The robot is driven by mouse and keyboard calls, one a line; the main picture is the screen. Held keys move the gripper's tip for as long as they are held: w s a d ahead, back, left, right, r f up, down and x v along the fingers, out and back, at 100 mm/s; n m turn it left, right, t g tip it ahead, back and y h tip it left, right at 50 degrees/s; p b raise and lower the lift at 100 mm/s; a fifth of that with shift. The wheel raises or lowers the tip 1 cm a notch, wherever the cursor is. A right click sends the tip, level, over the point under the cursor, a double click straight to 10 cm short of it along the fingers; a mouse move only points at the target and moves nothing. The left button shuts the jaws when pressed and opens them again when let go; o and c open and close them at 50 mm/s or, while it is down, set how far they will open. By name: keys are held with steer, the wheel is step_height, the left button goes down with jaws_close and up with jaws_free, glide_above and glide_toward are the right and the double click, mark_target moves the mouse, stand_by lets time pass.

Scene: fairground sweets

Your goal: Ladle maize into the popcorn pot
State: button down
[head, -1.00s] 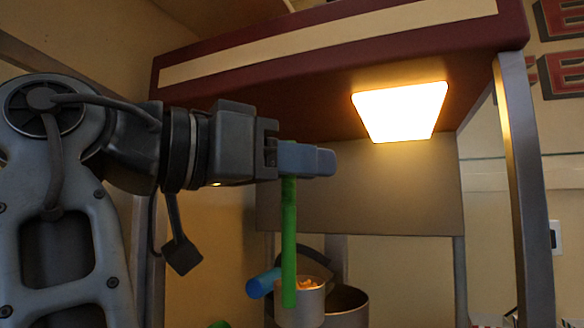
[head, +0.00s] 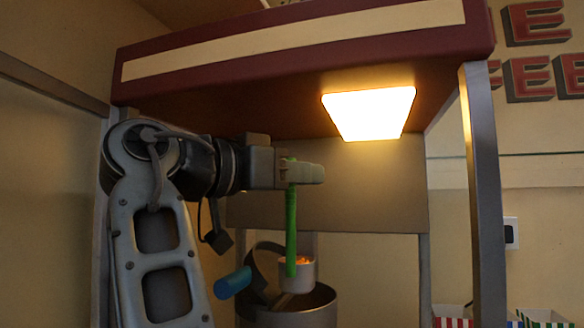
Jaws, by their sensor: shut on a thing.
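My gripper (head: 305,173) is shut on the top of an upright green handle (head: 291,225). The handle belongs to a ladle whose grey metal cup (head: 297,276) hangs at its lower end. Orange-yellow maize (head: 303,261) shows at the cup's rim. The cup is level and appears over the mouth of the large metal popcorn pot (head: 288,318), overlapping its rim in the picture. I cannot tell whether they touch. The pot's lower part is cut off by the picture's edge.
A blue cylindrical handle (head: 233,282) sticks out left of the pot, beside a dark curved part (head: 262,262). A dark red canopy (head: 300,55) with a lit panel (head: 370,112) is close above my arm. A grey post (head: 484,200) stands right. Striped boxes (head: 540,317) are at lower right.

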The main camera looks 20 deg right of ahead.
steer(key=w+d+p, duration=0.2)
steer(key=w+d, duration=0.3)
steer(key=w, duration=0.2)
steer(key=s+d+f+m+b, duration=0.2)
steer(key=s+f+m+b, duration=0.4)
steer(key=b, duration=0.4)
steer(key=s+d+f+m+y+b, duration=0.1)
steer(key=s+d+f+m+b, duration=0.2)
steer(key=s+f+m+b, duration=0.3)
steer(key=f+m+b, duration=0.1)
steer(key=m+b, duration=0.2)
steer(key=b, duration=0.1)
steer(key=shift+d+t, duration=0.3)
steer(key=shift+t, duration=0.1)
steer(key=shift+s, duration=0.1)
stand_by(0.9)
